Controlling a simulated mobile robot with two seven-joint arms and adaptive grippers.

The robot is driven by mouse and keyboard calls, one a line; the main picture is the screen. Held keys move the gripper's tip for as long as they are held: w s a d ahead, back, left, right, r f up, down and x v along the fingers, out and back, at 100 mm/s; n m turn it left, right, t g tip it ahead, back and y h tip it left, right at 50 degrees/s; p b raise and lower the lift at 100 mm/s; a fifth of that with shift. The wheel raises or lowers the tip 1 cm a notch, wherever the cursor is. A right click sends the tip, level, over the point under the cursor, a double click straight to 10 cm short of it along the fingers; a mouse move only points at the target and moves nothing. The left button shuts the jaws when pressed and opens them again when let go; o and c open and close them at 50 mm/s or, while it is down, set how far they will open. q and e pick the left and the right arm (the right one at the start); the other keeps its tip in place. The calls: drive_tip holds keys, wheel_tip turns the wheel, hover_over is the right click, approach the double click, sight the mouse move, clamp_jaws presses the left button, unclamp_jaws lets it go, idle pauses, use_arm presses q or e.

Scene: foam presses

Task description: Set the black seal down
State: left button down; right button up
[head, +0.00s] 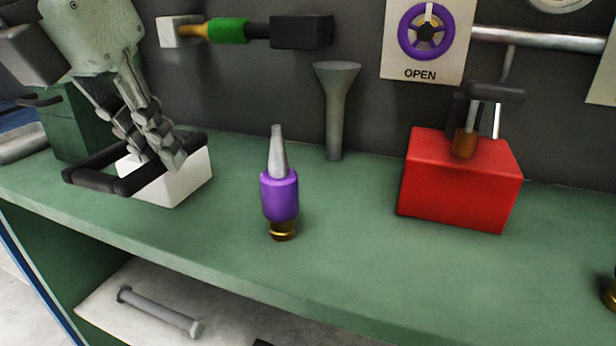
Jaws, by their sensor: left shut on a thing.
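The black seal (95,182) is a rounded, frame-like loop at the left of the head view, low over the green bench. I cannot tell whether the seal touches the bench. My right gripper is out of view.
The green bench (340,235) has a purple tool (281,195) upright in the middle, a grey funnel (336,110) behind it and a red box (460,185) with a black handle at the right. A grey bolt (160,313) lies on the shelf below.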

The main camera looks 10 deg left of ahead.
use_arm(q)
drive_tip(key=shift+w+m, duration=0.25)
drive_tip(key=shift+m, duration=0.05)
drive_tip(key=b, duration=0.1)
hover_over(253, 199)
drive_tip(key=s, duration=0.2)
drive_tip(key=f, duration=0.6)
drive_tip(key=shift+w+a+f, duration=0.1)
drive_tip(key=shift+w+f, duration=0.15)
drive_tip(key=shift+f, duration=0.1)
drive_tip(key=shift+f+b, duration=0.25)
drive_tip(key=shift+b, duration=0.05)
wheel_tip(253, 199, down, 4)
drive_tip(key=shift+r+b, duration=0.2)
drive_tip(key=shift+b, duration=0.15)
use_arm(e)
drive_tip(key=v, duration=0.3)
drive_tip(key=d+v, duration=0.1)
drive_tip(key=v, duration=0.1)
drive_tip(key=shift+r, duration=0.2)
use_arm(q)
drive_tip(key=c, duration=1.5)
unclamp_jaws()
drive_tip(key=shift+c, duration=0.2)
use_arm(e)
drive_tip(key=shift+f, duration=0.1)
